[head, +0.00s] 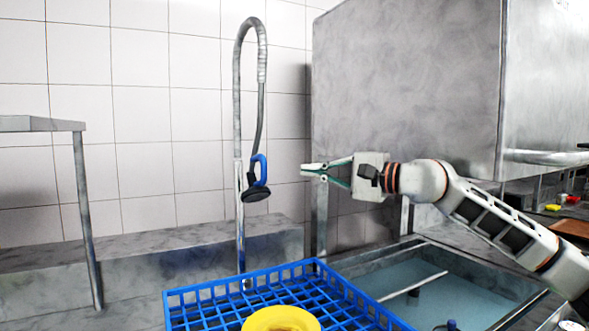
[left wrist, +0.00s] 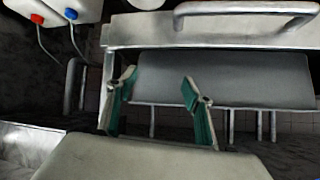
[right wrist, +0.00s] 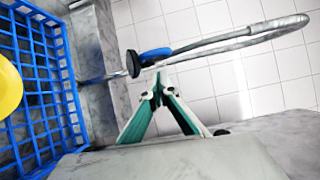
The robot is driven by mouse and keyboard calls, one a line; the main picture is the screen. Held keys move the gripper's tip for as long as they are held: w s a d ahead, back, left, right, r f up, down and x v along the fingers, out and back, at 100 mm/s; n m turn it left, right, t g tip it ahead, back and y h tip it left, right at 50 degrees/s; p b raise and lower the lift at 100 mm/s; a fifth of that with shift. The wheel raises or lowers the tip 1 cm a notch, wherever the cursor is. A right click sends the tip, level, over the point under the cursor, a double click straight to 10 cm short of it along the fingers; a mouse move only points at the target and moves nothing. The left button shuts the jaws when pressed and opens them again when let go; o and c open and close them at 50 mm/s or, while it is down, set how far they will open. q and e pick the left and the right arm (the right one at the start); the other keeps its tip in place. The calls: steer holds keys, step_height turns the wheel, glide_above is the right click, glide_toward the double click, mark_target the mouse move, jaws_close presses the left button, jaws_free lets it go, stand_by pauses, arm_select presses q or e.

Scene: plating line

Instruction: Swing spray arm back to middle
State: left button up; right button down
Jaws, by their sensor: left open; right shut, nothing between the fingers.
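The spray arm (head: 238,120) is a grey metal hose that rises from an upright pipe, bends over and hangs down. Its spray head (head: 260,172) has a blue handle and a black nozzle, left of my right gripper. My right gripper (head: 304,169) is shut and empty, apart from the spray head with a gap between them. In the right wrist view the blue spray handle (right wrist: 152,56) and hose (right wrist: 232,38) lie beyond the right fingertips (right wrist: 155,82). My left gripper (left wrist: 160,80) is open and empty; it is not in the head view.
A blue rack (head: 317,265) with a yellow dish (head: 281,319) stands in front. A water-filled sink (head: 405,277) lies to its right. A large steel machine (head: 405,90) stands behind my right arm. A steel shelf (head: 40,124) is at left. The left wrist view shows a steel surface (left wrist: 225,78).

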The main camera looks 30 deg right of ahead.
mark_target(266, 167)
arm_select(q)
steer(key=shift+d+r+p, duration=0.15)
steer(key=shift+r+p, duration=0.6)
steer(key=shift+p, duration=0.25)
arm_select(e)
steer(key=x, duration=1)
arm_select(q)
steer(key=shift+r, duration=0.1)
arm_select(e)
steer(key=shift+w+d, duration=0.1)
arm_select(q)
steer(key=shift+r, duration=0.1)
arm_select(e)
steer(key=shift+a, duration=1.25)
arm_select(q)
steer(key=shift+a+r, duration=0.15)
steer(key=shift+a, duration=0.45)
arm_select(e)
steer(key=shift+d, duration=0.25)
